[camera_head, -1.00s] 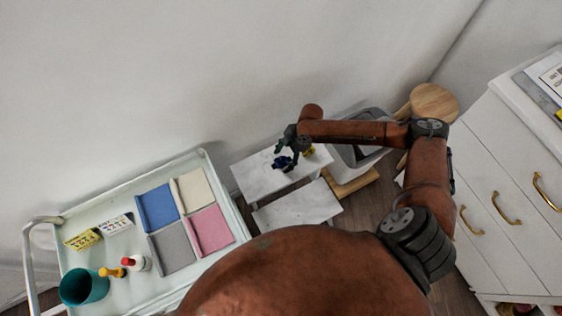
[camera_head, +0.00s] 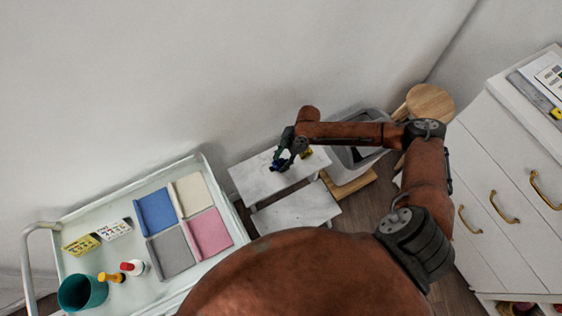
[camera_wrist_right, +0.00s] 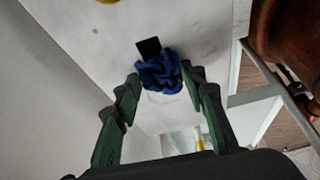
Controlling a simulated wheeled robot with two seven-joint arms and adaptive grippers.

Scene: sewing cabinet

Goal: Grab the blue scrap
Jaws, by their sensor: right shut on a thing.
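The blue scrap (camera_wrist_right: 160,73) is a crumpled dark blue piece of cloth between my right fingertips in the right wrist view. My right gripper (camera_wrist_right: 160,80) is shut on it, with one green-grey finger on each side. In the head view the scrap (camera_head: 277,165) shows as a small dark blue patch at the tips of my right gripper (camera_head: 282,160), over the white marble top. I cannot tell whether the scrap touches that top. My left gripper is not in view.
A small black square (camera_wrist_right: 149,47) lies just beyond the scrap on the marble surface (camera_head: 250,178). A yellow object (camera_head: 306,153) is close by. A cart tray (camera_head: 120,263) with coloured folders stands left. A grey bin (camera_head: 352,155) and wooden stool (camera_head: 430,101) stand right.

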